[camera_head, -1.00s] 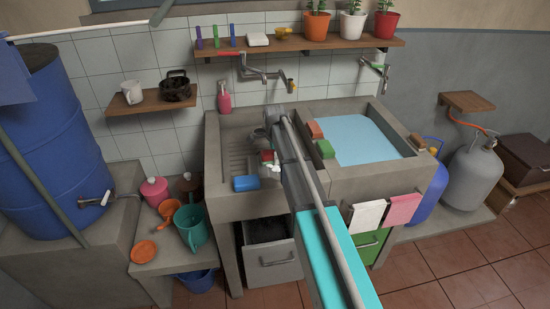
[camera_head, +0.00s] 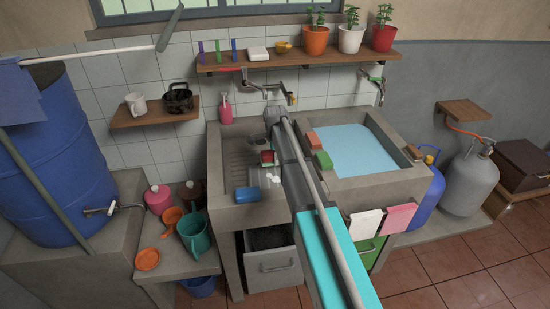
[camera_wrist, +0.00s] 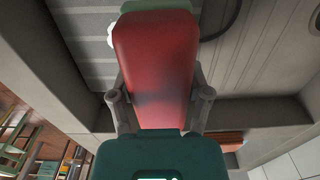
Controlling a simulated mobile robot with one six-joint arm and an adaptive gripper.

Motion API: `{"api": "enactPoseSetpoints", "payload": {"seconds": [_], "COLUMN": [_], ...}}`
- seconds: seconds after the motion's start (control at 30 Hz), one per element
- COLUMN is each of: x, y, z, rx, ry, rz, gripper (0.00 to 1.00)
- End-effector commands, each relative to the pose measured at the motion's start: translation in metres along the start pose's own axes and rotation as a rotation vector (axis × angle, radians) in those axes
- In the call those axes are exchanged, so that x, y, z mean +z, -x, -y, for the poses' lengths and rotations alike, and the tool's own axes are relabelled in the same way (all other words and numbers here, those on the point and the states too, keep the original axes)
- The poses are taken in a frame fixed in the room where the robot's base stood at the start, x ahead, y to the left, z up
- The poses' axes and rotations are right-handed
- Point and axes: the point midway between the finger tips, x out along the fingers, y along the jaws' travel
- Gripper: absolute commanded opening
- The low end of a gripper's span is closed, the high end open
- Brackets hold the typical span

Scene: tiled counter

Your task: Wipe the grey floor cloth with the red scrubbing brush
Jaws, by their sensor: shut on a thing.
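The red scrubbing brush (camera_wrist: 155,65) fills the middle of the wrist view, with a green part at its far end. My gripper (camera_wrist: 160,106) is shut on it, one finger at each side. In the head view the red brush (camera_head: 267,157) shows small, just left of my arm, over the ribbed left part of the sink. I cannot tell whether it touches anything below. I cannot pick out the grey floor cloth with certainty; my arm and the brush hide part of the sink.
A blue block (camera_head: 248,194) lies on the sink's front left edge. The water basin (camera_head: 352,145) is right of my arm, with a green block (camera_head: 323,159) and an orange-brown block (camera_head: 313,138) on its rim. A tap (camera_head: 283,92) reaches over behind.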

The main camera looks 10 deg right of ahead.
Motion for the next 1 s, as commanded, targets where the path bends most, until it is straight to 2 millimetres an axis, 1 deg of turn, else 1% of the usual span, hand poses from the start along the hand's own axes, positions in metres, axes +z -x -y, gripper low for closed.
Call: {"api": "enactPoseSetpoints", "payload": {"seconds": [0.03,0.1,0.57,1.0], "x": [0.0,0.0,0.0,0.0], "y": [0.005,0.007,0.009,0.036], "z": [0.0,0.0,0.0,0.0], "rx": [0.0,0.0,0.0,0.0], "ry": [0.0,0.0,0.0,0.0], "rz": [0.0,0.0,0.0,0.0], "gripper": [0.12,0.12,0.12,0.12]}}
